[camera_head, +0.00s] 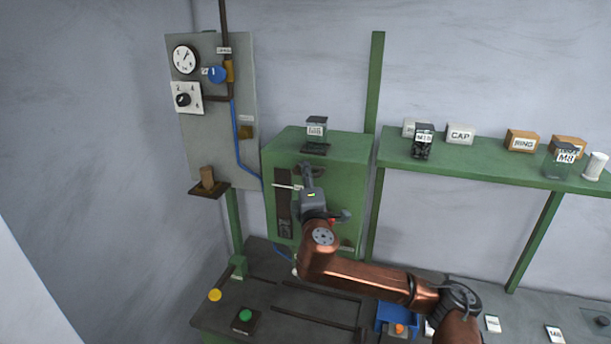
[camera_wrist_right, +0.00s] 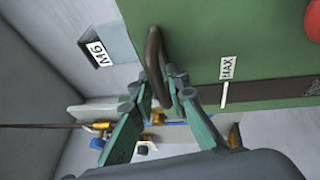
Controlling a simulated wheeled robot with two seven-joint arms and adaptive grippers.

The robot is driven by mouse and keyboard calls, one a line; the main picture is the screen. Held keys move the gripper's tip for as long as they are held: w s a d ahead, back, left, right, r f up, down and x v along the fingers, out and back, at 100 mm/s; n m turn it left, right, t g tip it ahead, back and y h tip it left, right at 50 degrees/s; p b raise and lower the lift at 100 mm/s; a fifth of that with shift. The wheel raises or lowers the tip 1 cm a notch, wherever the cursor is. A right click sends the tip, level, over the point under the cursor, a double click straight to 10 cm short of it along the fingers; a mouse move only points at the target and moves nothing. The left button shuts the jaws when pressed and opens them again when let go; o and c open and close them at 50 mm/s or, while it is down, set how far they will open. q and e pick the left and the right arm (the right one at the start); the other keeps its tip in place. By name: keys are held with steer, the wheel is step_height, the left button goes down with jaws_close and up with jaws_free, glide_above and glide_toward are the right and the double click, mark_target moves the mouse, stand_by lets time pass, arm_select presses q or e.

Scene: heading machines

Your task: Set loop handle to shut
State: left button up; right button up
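The loop handle is a dark brown curved bar (camera_wrist_right: 153,48) on the green machine box (camera_wrist_right: 205,45) in the right wrist view. My right gripper (camera_wrist_right: 163,86) has its two green-grey fingers on either side of this bar, close together, with the bar between the tips. In the head view my right gripper (camera_head: 307,176) is at the upper front of the green box (camera_head: 345,180), below its top edge. There the gripper and dark parts mostly hide the handle. My left gripper is not in view.
A grey panel (camera_head: 217,140) with a gauge, dial and blue knob stands left of the box. A jar (camera_head: 317,128) sits on the box. A green shelf (camera_head: 470,168) with labelled boxes is at right. Yellow and green buttons (camera_head: 245,315) are on the lower table.

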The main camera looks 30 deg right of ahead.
steer(key=shift+o, duration=1.2)
steer(key=shift+w+f, duration=0.1)
steer(key=shift+a, duration=0.1)
steer(key=shift+s+a, duration=0.1)
steer(key=shift+s, duration=0.25)
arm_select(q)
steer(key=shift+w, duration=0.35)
arm_select(e)
steer(key=v, duration=1.1)
steer(key=shift+s, duration=0.25)
